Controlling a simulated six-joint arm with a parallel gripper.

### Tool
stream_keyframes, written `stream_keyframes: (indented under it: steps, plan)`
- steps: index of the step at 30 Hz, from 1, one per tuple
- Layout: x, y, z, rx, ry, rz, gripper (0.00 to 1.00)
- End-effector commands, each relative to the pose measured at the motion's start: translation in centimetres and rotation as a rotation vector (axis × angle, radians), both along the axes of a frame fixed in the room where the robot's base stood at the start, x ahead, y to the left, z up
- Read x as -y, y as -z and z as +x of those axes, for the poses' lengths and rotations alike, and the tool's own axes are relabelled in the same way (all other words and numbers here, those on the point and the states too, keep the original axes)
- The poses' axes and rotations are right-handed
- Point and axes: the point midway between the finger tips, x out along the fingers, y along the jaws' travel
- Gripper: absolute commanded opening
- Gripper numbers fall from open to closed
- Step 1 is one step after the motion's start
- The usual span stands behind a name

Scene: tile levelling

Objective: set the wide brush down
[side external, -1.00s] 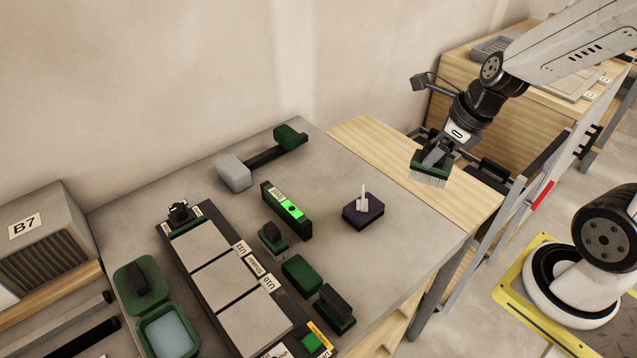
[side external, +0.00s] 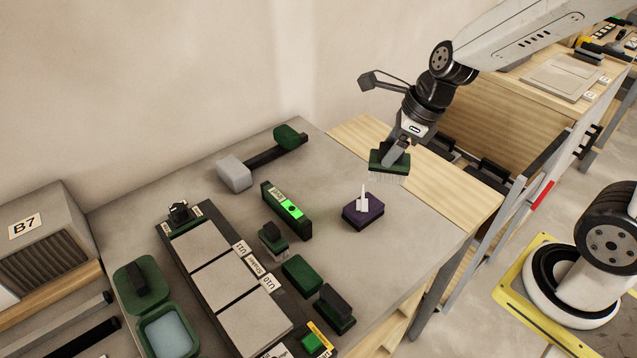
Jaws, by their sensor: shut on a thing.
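The wide brush (side external: 388,163) has a dark green body and pale bristles pointing down. My gripper (side external: 396,155) is shut on its top and holds it in the air. In the picture it appears over the boundary between the grey worktop (side external: 335,270) and the pale wooden section (side external: 455,192). Its exact height above the surface cannot be told. The gripper's fingertips are partly hidden against the brush.
A dark purple block (side external: 362,214) with a white upright piece stands just below the brush in the picture. A green level (side external: 287,210), a mallet (side external: 258,160) and a tile row (side external: 224,272) lie to the left. Grey worktop right of the purple block is clear.

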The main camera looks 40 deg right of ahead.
Motion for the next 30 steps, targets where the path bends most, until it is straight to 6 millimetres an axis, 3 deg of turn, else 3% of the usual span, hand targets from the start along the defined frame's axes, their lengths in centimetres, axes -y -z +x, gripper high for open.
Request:
stream_keyframes:
  steps: [6,15,21,30]
  plan:
    - [-5.9,-0.1,2.6,-0.001,-0.199,0.000,0.00]
    - [-13.4,0.2,4.1,-0.001,-0.425,-0.001,0.00]
    - [-15.9,0.3,4.3,-0.001,-0.498,-0.001,0.00]
    - [-16.4,0.4,4.5,0.001,-0.510,-0.001,0.00]
